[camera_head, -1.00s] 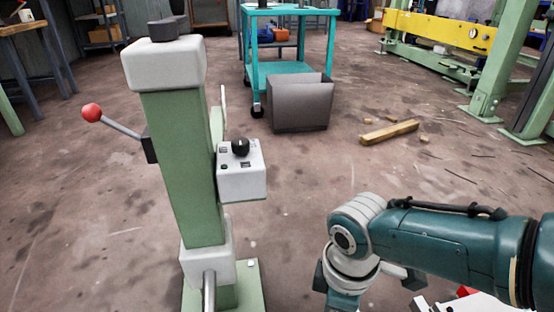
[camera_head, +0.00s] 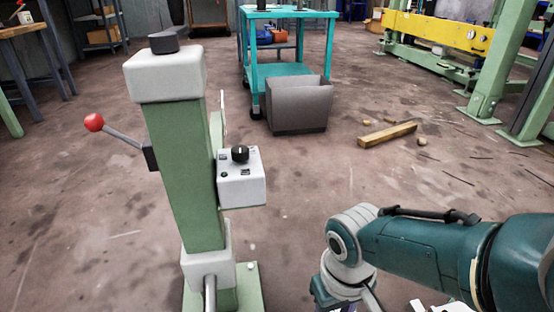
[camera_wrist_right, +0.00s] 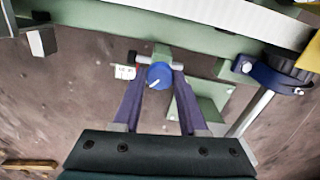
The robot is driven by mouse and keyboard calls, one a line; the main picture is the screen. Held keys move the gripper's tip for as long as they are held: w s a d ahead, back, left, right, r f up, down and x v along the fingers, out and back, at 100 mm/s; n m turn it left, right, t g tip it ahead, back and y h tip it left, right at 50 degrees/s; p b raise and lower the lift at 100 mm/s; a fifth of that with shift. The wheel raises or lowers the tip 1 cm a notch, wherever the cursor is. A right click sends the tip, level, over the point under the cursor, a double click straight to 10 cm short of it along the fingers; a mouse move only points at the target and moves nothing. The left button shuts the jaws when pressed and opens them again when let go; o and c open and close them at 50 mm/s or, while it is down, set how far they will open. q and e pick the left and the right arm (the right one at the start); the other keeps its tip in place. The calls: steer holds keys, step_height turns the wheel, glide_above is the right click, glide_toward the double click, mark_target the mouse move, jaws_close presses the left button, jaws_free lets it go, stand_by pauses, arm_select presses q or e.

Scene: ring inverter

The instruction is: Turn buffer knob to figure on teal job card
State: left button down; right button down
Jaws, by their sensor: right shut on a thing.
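In the right wrist view, a round blue knob (camera_wrist_right: 160,76) with a white pointer line sits between the two purple fingers of my right gripper (camera_wrist_right: 159,80), which is shut on it. The line points toward the lower left. A small white label (camera_wrist_right: 125,72) with dark marks is beside the knob, too small to read. In the head view, my right wrist (camera_head: 345,270) is low at the bottom, and its fingertips and the blue knob are out of that picture. No teal job card can be made out. My left gripper is not in view.
A green machine column (camera_head: 185,160) with a control box (camera_head: 242,185) and black knob (camera_head: 240,154) stands at left, its red-ended lever (camera_head: 94,122) sticking out. A teal trolley (camera_head: 285,70), grey bin (camera_head: 300,108) and wooden beam (camera_head: 387,135) are farther back. Open floor lies between.

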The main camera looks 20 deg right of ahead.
steer(key=m, duration=0.6)
steer(key=shift+m, duration=1.2)
steer(key=shift+c, duration=2.2)
jaws_free()
steer(key=shift+r, duration=0.1)
